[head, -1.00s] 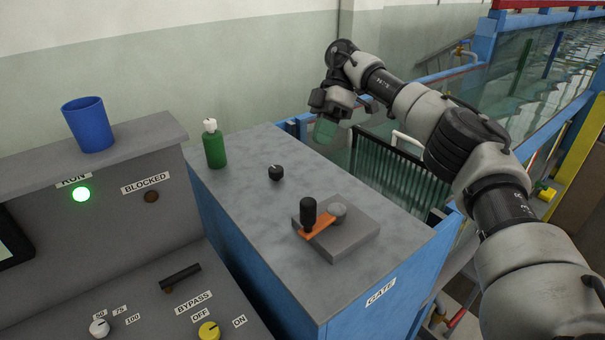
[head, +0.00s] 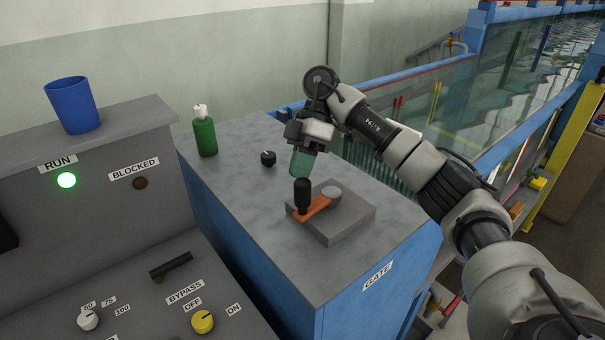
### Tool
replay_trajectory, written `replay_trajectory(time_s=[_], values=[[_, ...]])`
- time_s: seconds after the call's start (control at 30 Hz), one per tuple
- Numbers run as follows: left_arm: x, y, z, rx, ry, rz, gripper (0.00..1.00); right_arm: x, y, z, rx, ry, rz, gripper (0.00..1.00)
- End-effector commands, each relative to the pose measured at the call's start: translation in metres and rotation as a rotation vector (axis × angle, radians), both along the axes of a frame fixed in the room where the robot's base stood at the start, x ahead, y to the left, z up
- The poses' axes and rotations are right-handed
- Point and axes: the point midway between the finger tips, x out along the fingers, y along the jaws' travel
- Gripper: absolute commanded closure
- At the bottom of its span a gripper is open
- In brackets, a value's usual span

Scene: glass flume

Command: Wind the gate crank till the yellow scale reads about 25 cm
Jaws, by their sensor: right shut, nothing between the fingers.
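The gate crank is an orange arm (head: 318,207) with an upright black knob (head: 302,192), on a grey block atop the blue cabinet labelled GATE (head: 378,277). The arm points left from its round grey hub (head: 331,191). My right gripper (head: 299,172) points down just above and behind the knob, with greenish fingers shut and empty. I cannot tell whether the fingertips touch the knob. A thin yellow strip (head: 435,101) stands by the flume glass; it may be the scale, and no reading is legible. My left gripper is out of view.
A green bottle (head: 204,132) and a small black knob (head: 268,158) stand on the cabinet top. At left, a console holds a blue cup (head: 73,105), a lit green RUN lamp (head: 66,180) and a yellow bypass knob (head: 202,322).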

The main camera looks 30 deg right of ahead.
Motion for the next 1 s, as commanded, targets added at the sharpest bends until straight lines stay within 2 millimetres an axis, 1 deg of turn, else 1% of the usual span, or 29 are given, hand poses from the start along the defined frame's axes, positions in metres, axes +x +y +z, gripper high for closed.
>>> replay_trajectory(time_s=[0.1,0.23,0.67,0.9,1.0], values=[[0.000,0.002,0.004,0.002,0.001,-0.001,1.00,-0.011,0.004,0.000,0.000,0.001,0.002,1.00],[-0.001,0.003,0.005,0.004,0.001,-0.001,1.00,-0.017,0.006,0.000,-0.001,0.001,0.001,1.00],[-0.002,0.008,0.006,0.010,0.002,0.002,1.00,-0.019,0.007,0.000,-0.001,0.001,0.001,1.00],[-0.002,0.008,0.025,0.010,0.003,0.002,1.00,-0.030,0.009,0.003,-0.001,0.003,0.002,1.00],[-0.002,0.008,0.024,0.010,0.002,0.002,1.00,-0.031,0.010,0.000,0.002,0.002,0.003,1.00]])
